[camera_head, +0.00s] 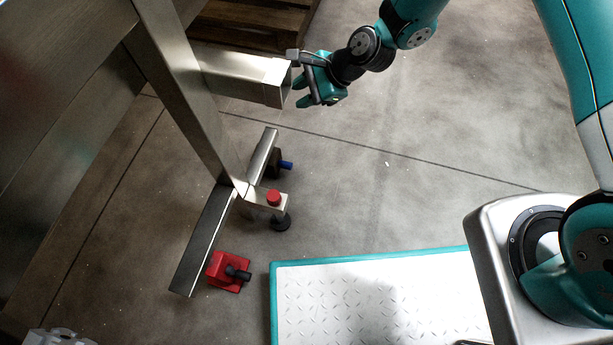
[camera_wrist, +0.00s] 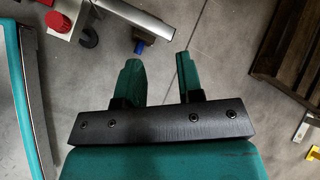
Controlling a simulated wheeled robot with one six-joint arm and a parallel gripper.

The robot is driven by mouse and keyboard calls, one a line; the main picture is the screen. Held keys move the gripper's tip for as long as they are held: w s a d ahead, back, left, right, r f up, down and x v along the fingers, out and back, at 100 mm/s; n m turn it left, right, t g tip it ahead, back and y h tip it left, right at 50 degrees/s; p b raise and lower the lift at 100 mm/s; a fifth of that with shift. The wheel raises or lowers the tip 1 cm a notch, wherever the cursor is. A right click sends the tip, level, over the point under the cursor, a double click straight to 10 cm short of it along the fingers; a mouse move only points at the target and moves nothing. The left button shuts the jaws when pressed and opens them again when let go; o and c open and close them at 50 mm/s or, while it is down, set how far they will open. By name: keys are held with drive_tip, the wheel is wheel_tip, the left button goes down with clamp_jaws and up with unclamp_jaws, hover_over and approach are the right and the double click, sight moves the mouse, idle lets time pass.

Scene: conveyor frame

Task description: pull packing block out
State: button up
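Two blocks sit at the metal frame's foot bar, and I cannot tell from looks which is the packing block. A dark block (camera_head: 273,163) with a blue knob (camera_head: 287,165) is beside the bar's far end. A red block (camera_head: 222,268) with a black knob is by the near end. My gripper (camera_head: 302,90) is beside the end of the square metal beam, above and away from both blocks. In the wrist view my gripper (camera_wrist: 158,62) is open and empty; the blue knob (camera_wrist: 139,47) shows just beyond the left fingertip.
The frame's slanted leg (camera_head: 190,90) and square beam (camera_head: 240,75) stand left of my gripper. A red cap (camera_head: 274,198) and black levelling foot (camera_head: 281,221) sit between the blocks. A wooden pallet (camera_head: 250,22) is at the top.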

sight(290, 164)
drive_tip(key=f+m+b, duration=0.2)
drive_tip(key=f+b, duration=0.1)
drive_tip(key=f, duration=0.6)
drive_tip(key=s+f+m+t+b, duration=0.1)
drive_tip(key=f+m+b, duration=0.2)
drive_tip(key=f, duration=0.7)
drive_tip(key=f+m+b, duration=0.2)
drive_tip(key=f+b, duration=0.3)
drive_tip(key=f, duration=0.5)
drive_tip(key=shift+s+a+m, duration=0.15)
drive_tip(key=shift+m, duration=0.25)
drive_tip(key=b+x, duration=0.7)
drive_tip(key=shift+a+f, duration=0.15)
drive_tip(key=shift+f, duration=0.1)
drive_tip(key=shift+r+p, duration=0.45)
drive_tip(key=shift+r, duration=0.05)
drive_tip(key=c, duration=0.4)
drive_tip(key=shift+c, duration=1.1)
drive_tip(key=shift+d, duration=0.2)
drive_tip(key=shift+s+d+r+p, duration=0.1)
drive_tip(key=shift+s+d+p, duration=0.25)
drive_tip(key=shift+d, duration=0.4)
drive_tip(key=shift+s+d+p, duration=0.15)
drive_tip(key=shift+d+p, duration=0.35)
drive_tip(key=shift+d, duration=0.3)
drive_tip(key=shift+s+d+r+p, duration=0.1)
drive_tip(key=shift+s+d+p, duration=0.25)
drive_tip(key=shift+d, duration=0.4)
drive_tip(key=shift+w, duration=0.1)
